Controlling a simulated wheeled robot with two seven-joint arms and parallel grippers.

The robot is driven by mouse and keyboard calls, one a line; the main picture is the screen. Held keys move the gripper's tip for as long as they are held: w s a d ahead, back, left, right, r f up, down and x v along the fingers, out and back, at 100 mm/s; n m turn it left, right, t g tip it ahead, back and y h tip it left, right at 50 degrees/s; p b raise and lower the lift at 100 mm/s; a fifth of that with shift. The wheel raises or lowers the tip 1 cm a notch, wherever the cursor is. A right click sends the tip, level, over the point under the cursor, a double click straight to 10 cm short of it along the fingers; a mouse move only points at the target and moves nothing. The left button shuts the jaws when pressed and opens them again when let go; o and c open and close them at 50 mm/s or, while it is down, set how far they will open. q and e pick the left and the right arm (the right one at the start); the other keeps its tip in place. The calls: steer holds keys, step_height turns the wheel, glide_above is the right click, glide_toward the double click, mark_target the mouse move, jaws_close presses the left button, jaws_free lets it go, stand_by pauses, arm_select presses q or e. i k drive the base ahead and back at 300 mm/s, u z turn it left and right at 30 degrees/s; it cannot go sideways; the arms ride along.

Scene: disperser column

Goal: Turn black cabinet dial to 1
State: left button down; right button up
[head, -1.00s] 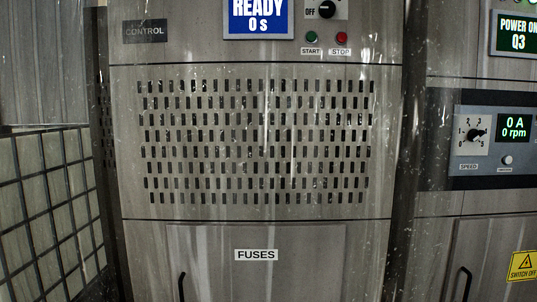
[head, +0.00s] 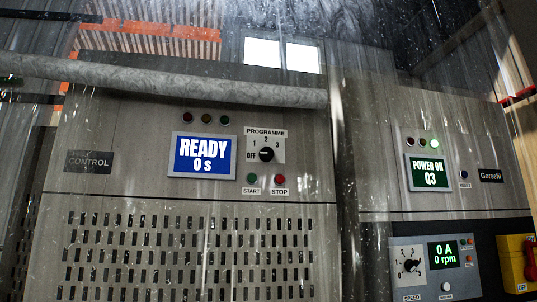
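A black round dial (head: 266,155) sits on a white plate labelled PROGRAMME (head: 264,146) on the front of the metal control cabinet (head: 120,197). The marks OFF, 1, 2 and 3 run around it, with OFF at lower left and 1 at upper left. Its pointer appears to face left, toward OFF, but it is small. Another black dial, labelled SPEED (head: 409,264), is on the right-hand cabinet. Neither of my grippers is in view.
Left of the dial is a blue display (head: 203,155) reading READY 0 s. Below it are a green START button (head: 251,178) and a red STOP button (head: 280,179). A grey pipe (head: 165,82) crosses above. A yellow box with a red handle (head: 517,263) is at right.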

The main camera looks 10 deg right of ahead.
mark_target(266, 153)
steer(key=k, duration=0.65)
steer(key=u, duration=0.7)
steer(key=i, duration=1.65)
steer(key=z, duration=0.65)
